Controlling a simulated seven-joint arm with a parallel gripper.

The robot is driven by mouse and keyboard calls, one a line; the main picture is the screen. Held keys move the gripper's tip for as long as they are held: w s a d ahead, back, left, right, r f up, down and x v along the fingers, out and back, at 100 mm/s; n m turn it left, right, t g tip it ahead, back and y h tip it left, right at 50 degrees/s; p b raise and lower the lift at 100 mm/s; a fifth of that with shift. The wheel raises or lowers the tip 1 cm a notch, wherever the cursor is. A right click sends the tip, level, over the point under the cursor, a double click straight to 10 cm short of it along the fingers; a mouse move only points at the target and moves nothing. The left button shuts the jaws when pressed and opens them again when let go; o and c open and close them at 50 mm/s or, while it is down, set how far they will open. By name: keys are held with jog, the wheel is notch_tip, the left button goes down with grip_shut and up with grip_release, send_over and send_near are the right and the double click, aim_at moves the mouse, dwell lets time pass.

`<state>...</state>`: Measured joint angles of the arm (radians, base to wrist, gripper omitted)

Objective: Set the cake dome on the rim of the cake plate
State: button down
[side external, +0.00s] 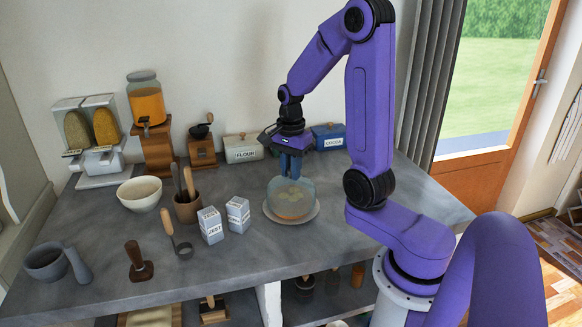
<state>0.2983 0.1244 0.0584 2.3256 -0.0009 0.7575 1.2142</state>
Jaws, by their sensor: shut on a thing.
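The clear cake dome (306,190) is upright over a low brown cake (291,208) on the pale round cake plate (268,213). The dome looks level and roughly centred over the plate. Its lower edge is close to the plate's rim, but I cannot tell whether they touch.
Two white printed boxes (211,225) stand just left of the plate. A flour tin (242,149) and a blue cocoa tin (328,136) stand behind. A brown utensil pot (188,208) and a cream bowl (140,193) are further left. Counter right of the plate is clear.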

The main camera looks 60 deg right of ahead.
jog(key=shift+f, duration=0.75)
jog(key=c, duration=0.9)
grip_release()
notch_tip(320, 180, up, 17)
jog(key=shift+r, duration=0.2)
